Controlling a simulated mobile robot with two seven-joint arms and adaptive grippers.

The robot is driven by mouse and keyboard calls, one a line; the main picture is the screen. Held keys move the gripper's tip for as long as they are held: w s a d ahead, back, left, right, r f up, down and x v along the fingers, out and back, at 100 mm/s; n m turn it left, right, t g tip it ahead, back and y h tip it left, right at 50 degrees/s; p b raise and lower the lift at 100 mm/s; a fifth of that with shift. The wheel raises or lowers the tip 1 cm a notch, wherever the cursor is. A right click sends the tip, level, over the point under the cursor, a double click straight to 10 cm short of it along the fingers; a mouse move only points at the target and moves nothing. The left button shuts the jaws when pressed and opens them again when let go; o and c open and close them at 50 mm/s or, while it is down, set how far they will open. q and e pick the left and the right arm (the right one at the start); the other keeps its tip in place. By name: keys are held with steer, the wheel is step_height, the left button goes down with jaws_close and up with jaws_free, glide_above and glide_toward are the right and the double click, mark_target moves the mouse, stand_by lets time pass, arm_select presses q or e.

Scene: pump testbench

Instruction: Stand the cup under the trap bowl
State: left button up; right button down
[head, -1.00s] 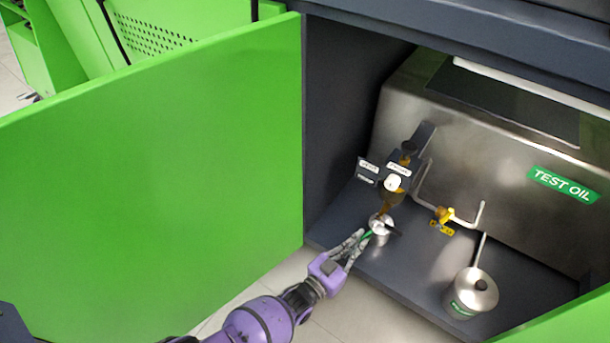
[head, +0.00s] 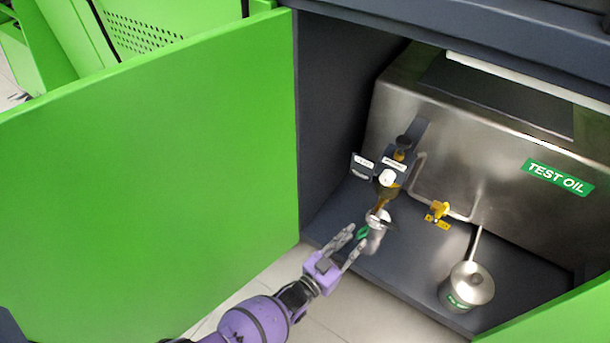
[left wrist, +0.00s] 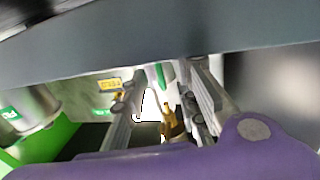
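The small metal cup (head: 376,240) with a green part on its left side is on the dark cabinet floor. It appears upright, directly below the amber trap bowl (head: 384,197); any gap between them is hard to judge. My left gripper (head: 354,238) is just left of and in front of the cup, its fingers spread apart beside the green part. In the left wrist view the two fingers (left wrist: 165,95) stand apart, with a green piece (left wrist: 159,75) beyond and brass-coloured parts (left wrist: 172,122) between them. My right gripper is out of view.
A yellow-handled valve (head: 438,212) is on the pipe behind. The open green door (head: 150,180) fills the left. The tank (head: 490,130) is labelled TEST OIL.

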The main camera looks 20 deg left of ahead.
arm_select(q)
steer(key=v, duration=1.1)
steer(key=shift+s+f, duration=0.1)
steer(key=shift+s, duration=0.15)
